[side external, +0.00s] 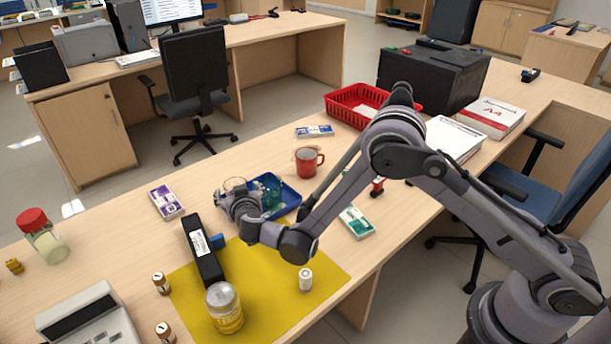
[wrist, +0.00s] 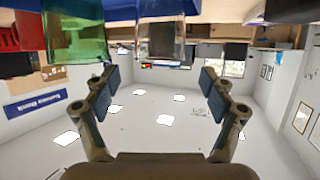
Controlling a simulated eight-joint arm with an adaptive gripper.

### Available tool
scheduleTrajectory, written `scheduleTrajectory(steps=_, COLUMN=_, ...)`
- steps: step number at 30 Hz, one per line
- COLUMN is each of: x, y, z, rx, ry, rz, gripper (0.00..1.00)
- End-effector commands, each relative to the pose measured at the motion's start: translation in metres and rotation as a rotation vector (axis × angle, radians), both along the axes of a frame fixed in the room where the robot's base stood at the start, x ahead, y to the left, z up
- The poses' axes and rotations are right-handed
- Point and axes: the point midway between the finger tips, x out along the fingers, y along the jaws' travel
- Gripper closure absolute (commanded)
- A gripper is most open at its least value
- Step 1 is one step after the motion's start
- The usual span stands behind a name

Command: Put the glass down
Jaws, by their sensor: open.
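A clear glass (wrist: 160,40) stands on a blue tray (side external: 291,203), ahead of my fingertips and roughly centred between them in the wrist view, which is upside down. It shows only partly behind my gripper in the side view (side external: 235,184). A green-tinted glass (side external: 270,187) stands beside it on the tray; it also shows in the wrist view (wrist: 74,35). My gripper (wrist: 162,75) is open, with both fingers apart and nothing gripped between them. In the side view my gripper (side external: 238,200) is low at the tray's near-left edge.
A red mug (side external: 308,161) stands behind the tray. A purple-white box (side external: 166,203) lies left, a green-white box (side external: 356,222) right.

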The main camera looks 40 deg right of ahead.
Motion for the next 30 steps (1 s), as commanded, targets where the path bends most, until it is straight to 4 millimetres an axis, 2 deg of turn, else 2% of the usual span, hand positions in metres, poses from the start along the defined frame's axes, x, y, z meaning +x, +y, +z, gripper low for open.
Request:
scheduleTrajectory(steps=3, x=-0.022, y=0.009, z=0.009, rx=0.000, ry=0.000, rz=0.002, gripper=0.17)
scheduleTrajectory(steps=9, x=-0.047, y=0.018, z=0.018, rx=0.000, ry=0.000, rz=0.001, gripper=0.17)
scheduleTrajectory(steps=16, x=-0.056, y=0.015, z=0.028, rx=-0.003, ry=0.015, rz=-0.004, gripper=0.17)
scheduleTrajectory(steps=20, x=-0.060, y=-0.003, z=0.048, rx=-0.011, ry=0.073, rz=-0.010, gripper=0.17)
scheduleTrajectory(steps=23, x=-0.067, y=-0.025, z=0.068, rx=-0.017, ry=0.141, rz=-0.009, gripper=0.17)
scheduleTrajectory(steps=30, x=-0.102, y=-0.075, z=0.111, rx=-0.019, ry=0.300, rz=0.019, gripper=0.17)
